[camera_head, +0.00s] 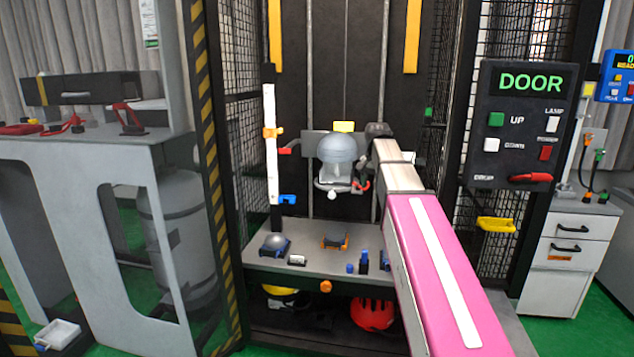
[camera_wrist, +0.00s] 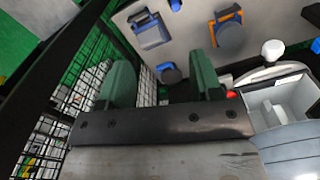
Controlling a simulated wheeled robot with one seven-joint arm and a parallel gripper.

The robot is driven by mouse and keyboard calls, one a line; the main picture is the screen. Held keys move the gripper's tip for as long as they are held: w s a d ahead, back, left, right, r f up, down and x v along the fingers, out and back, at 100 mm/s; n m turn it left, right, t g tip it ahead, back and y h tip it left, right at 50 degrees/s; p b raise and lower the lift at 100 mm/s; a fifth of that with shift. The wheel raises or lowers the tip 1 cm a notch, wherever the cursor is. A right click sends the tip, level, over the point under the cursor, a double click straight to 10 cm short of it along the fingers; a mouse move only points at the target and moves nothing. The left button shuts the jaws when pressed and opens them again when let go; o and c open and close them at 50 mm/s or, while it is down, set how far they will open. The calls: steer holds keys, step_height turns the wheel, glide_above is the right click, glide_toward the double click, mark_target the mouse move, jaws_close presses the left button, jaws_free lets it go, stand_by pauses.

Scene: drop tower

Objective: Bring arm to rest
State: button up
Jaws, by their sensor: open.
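My arm (camera_head: 433,255), pink with a white stripe, reaches from the lower right into the tower, its far end beside a grey dome on a carriage (camera_head: 337,148). My gripper cannot be made out in the head view. In the wrist view my gripper (camera_wrist: 163,78) shows two green fingers standing well apart with nothing held between them. The dome's carriage (camera_wrist: 278,105) is to its right in that view, close by, and a black frame with wire mesh (camera_wrist: 65,90) is to its left.
The tower's grey base plate (camera_head: 312,262) holds a blue-framed dome (camera_head: 275,243), an orange-edged dark block (camera_head: 335,241) and small blue parts. Mesh sides (camera_head: 240,90) hem the arm in. A DOOR panel (camera_head: 514,125) hangs right. A red helmet (camera_head: 373,313) lies below.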

steer(key=s+f+n, duration=0.1)
steer(key=s+f, duration=0.6)
steer(key=f, duration=0.5)
steer(key=s+f+n, duration=0.2)
steer(key=s+f, duration=0.5)
steer(key=f, duration=0.5)
steer(key=s+f+n, duration=0.2)
steer(key=s+f, duration=0.6)
steer(key=f, duration=0.4)
steer(key=shift+a, duration=0.35)
